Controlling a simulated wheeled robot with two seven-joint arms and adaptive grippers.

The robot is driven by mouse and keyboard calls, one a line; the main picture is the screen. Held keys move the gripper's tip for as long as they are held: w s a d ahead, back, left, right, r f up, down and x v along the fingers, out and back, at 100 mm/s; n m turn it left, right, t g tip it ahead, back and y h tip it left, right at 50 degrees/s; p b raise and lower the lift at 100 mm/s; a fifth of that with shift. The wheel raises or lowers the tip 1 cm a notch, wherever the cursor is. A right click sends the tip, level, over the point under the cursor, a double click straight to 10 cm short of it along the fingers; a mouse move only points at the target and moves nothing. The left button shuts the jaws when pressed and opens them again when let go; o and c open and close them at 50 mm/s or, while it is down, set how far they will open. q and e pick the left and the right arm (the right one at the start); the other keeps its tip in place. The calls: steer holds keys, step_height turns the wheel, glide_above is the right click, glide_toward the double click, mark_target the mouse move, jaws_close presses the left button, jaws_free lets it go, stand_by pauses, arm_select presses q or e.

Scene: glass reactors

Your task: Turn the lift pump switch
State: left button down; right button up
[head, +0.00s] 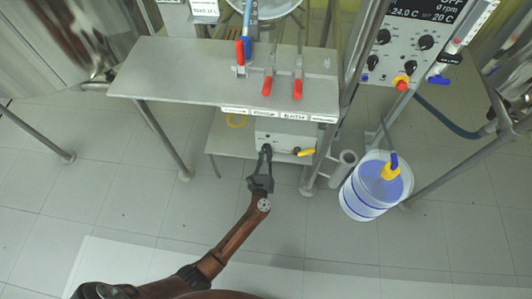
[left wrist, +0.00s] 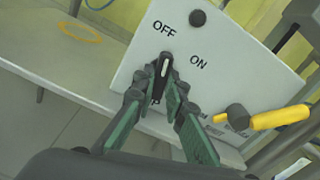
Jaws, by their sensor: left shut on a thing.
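The lift pump switch (left wrist: 163,70) is a black rotary knob with a white line on a white box (left wrist: 140,75), which has OFF and ON printed above and to the right of it. My left gripper (left wrist: 168,88) is shut on the knob, with a finger on either side. In the head view the box (head: 287,132) sits on the lower shelf under the steel table, and my left gripper (head: 266,152) reaches its front face. The fingers hide part of the knob. My right gripper does not show in either view.
A yellow-handled valve (head: 305,152) sticks out at the box's right; its handle shows in the left wrist view (left wrist: 280,117). The steel table (head: 180,75) with red-handled valves overhangs the box. A bucket of blue liquid (head: 376,185) stands to the right. The floor in front is clear.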

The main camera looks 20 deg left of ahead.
arm_select(q)
steer(key=m, duration=0.6)
steer(key=shift+a+m+p, duration=0.1)
steer(key=shift+m+p, duration=0.2)
steer(key=shift+p, duration=0.1)
steer(key=m, duration=0.2)
steer(key=shift+m, duration=0.4)
steer(key=shift+m+p, duration=0.3)
steer(key=shift+m, duration=0.2)
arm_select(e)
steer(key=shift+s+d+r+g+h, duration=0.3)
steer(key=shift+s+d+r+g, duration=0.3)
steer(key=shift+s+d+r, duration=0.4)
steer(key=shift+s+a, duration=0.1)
arm_select(q)
steer(key=c, duration=2)
jaws_free()
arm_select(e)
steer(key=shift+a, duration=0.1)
arm_select(q)
steer(key=shift+o, duration=0.2)
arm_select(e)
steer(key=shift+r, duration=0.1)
